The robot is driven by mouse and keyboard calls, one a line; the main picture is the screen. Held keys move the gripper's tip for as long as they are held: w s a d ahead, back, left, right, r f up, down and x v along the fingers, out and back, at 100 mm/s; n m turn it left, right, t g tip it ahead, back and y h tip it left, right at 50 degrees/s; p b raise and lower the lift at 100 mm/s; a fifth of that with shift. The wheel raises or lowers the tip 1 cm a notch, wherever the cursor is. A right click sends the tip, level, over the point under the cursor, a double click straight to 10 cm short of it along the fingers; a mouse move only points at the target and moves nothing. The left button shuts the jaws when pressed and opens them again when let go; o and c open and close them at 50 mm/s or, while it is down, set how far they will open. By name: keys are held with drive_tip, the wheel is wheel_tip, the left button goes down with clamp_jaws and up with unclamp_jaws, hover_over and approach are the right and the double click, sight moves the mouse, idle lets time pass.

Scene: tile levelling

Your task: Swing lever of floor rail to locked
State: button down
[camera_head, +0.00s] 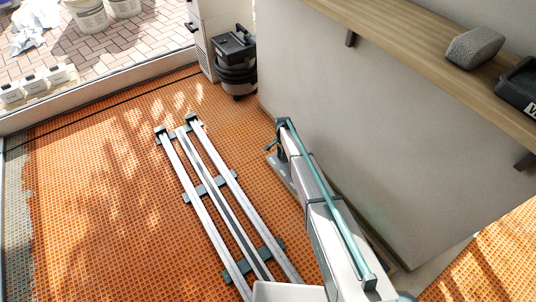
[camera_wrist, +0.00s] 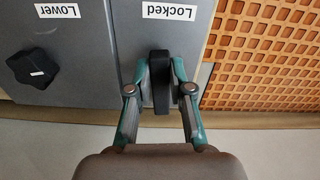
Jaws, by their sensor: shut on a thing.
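In the wrist view, my gripper (camera_wrist: 161,74) is shut on a black lever (camera_wrist: 161,92), with one teal finger on each side of it. The lever stands against a grey plate (camera_wrist: 92,50), near the plate's right edge. Its far end points toward a white "Locked" label (camera_wrist: 168,11), which reads upside down, with a short gap between them. The lever's pivot is not clear to see. In the head view, my arm reaches down beside the low wall, and the lever and fingers are too small and covered to make out.
A black star knob (camera_wrist: 32,67) and a "Lower" label (camera_wrist: 57,10) are left of the lever. Orange matting (camera_head: 90,200) covers the floor. Long metal rails (camera_head: 215,195) lie left of my arm. A wall (camera_head: 385,140) with a wooden shelf (camera_head: 440,55) stands right; a vacuum (camera_head: 235,62) stands behind.

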idle(0.3)
drive_tip(key=shift+w, duration=0.1)
drive_tip(key=c, duration=1)
unclamp_jaws()
drive_tip(key=shift+c, duration=0.2)
wheel_tip(320, 180, up, 12)
